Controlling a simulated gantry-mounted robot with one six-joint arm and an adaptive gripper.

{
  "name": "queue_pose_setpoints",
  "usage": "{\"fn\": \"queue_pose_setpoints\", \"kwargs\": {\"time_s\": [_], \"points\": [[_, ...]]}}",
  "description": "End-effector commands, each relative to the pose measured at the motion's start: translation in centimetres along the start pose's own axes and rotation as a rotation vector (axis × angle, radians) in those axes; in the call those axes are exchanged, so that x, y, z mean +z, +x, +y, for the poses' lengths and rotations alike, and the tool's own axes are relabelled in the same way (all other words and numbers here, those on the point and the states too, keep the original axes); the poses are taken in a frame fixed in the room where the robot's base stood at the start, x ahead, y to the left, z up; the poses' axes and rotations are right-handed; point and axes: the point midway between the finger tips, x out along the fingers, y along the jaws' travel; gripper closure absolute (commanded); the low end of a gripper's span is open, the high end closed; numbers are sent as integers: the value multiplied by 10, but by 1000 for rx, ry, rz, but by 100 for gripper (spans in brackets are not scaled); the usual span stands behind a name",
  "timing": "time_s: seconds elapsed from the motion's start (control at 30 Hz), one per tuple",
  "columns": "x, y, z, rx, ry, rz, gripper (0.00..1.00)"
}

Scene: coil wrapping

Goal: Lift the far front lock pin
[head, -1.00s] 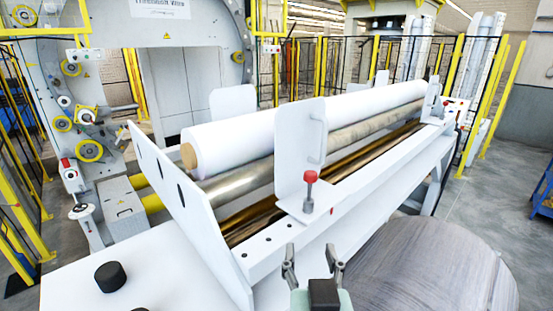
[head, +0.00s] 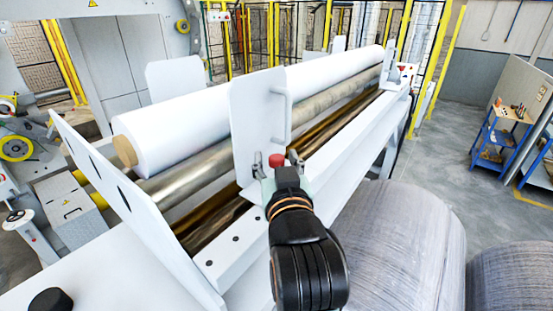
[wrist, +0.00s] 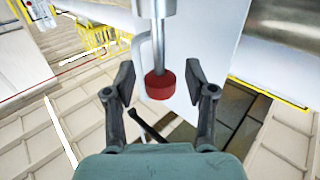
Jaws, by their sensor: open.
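A lock pin with a red knob (head: 276,160) stands on the white rail beside the upright white guide plate (head: 257,115) with its handle. My gripper (head: 277,163) is at this pin, with a finger on each side of the red knob. In the wrist view the red knob (wrist: 159,86) and its grey stem lie between the open fingers of my gripper (wrist: 160,80), with gaps showing on both sides. The pin's lower part is hidden behind my gripper in the head view. A small red spot (head: 402,68) shows at the rail's far end; I cannot tell what it is.
A white roll (head: 250,98) on a wooden core lies along the frame, above a metal roller (head: 200,173). A slotted white side plate (head: 130,200) stands at left. Large grey coils (head: 400,245) sit at right. Open floor lies beyond them.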

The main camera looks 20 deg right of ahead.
Motion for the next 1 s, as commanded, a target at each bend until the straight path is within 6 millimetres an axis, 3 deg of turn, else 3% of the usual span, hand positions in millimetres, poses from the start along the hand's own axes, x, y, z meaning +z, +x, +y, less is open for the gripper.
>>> {"fn": "queue_pose_setpoints", "kwargs": {"time_s": [0.17, 0.4, 0.5, 0.77, 1.0], "points": [[0, 0, 0, 0, 0, 0, 48], [0, 0, 0, 0, 0, -1, 88], [0, 0, 0, 0, 0, -1, 100], [-2, 0, 0, 0, 0, -1, 100], [-32, 0, 0, 0, 0, -1, 100]]}}
